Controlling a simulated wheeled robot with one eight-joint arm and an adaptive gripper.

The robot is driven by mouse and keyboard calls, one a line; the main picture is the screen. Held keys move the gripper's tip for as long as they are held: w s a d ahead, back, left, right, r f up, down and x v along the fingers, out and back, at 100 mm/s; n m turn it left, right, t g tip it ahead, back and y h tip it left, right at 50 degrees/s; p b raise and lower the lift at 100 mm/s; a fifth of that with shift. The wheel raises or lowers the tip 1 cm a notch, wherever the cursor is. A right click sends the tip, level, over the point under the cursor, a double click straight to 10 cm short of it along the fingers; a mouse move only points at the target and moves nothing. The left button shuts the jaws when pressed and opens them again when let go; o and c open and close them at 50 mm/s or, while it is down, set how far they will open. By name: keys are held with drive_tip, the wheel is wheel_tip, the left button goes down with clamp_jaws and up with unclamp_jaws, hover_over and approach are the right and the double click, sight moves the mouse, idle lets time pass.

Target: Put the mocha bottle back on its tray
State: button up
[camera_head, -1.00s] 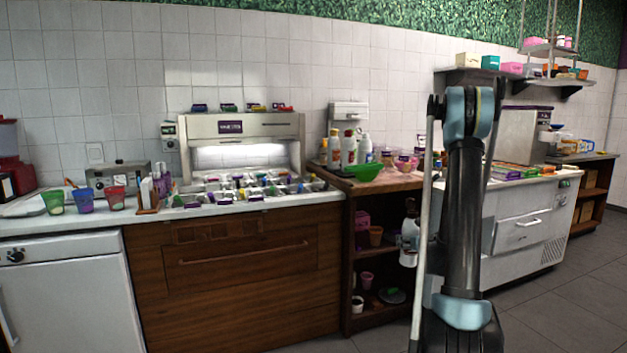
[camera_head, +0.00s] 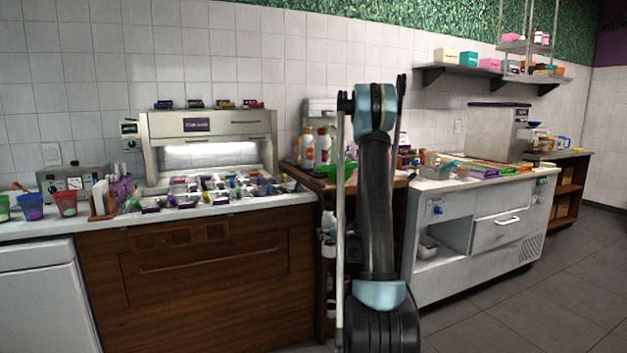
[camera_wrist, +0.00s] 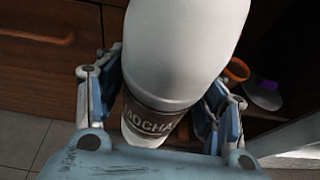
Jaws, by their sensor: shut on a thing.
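The mocha bottle (camera_wrist: 185,45) is a white bottle with a dark label reading MOCHA, filling the middle of the wrist view. My gripper (camera_wrist: 163,103) is shut on it, with blue-grey fingers on both sides. In the head view the bottle (camera_head: 328,222) is a small white shape left of my arm, in front of the wooden unit and below its top; my arm hides part of it. Other bottles (camera_head: 307,150) stand on that unit's wooden top. I cannot make out the tray clearly.
The wooden unit (camera_head: 307,182) stands between the topping counter (camera_head: 225,208) and a white counter (camera_head: 500,185). A green bowl shows partly behind my arm. In the wrist view an orange cup (camera_wrist: 237,69) is on the right. The grey floor (camera_head: 520,290) at right is clear.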

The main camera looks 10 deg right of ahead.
drive_tip(key=shift+a, duration=0.3)
drive_tip(key=shift+r, duration=0.15)
